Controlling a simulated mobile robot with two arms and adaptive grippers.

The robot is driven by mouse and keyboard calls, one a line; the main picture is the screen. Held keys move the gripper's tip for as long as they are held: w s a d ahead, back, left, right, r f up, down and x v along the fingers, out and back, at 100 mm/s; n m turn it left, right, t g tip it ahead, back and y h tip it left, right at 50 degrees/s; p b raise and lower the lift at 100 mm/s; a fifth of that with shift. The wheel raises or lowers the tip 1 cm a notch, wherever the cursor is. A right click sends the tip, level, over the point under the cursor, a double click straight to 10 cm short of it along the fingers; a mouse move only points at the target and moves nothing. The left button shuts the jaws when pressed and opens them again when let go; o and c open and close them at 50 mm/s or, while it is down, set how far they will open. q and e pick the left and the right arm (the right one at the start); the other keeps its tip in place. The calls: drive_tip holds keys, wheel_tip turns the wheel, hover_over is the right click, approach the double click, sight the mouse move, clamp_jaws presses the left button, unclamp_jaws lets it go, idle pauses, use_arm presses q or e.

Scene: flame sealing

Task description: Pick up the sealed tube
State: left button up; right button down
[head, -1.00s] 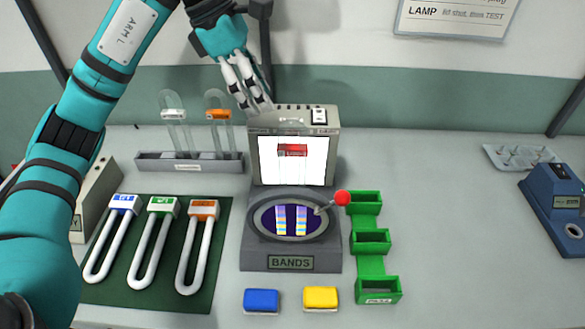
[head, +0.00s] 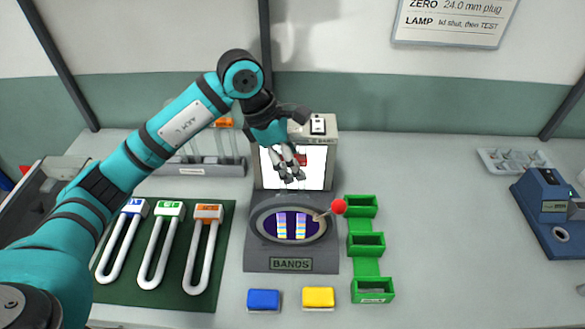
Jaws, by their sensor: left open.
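My left gripper (head: 291,176) is in front of that panel, pointing down, open, and partly covers the red piece. Whether it touches the piece cannot be told. The grey rack (head: 205,170) at the back holds clear tubes; an orange collar (head: 223,122) shows there, and my left arm hides part of the rack. My right gripper is not in view.
White U-shaped pieces (head: 154,250) with coloured tops lie on a dark green mat (head: 125,291). A red-knobbed lever (head: 338,206) and green bins (head: 366,245) stand to the right. Blue (head: 263,300) and yellow (head: 318,298) buttons lie in front.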

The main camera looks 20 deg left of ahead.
use_arm(q)
drive_tip(key=shift+d+f, duration=0.1)
drive_tip(key=shift+f, duration=0.1)
clamp_jaws()
drive_tip(key=shift+r, duration=0.1)
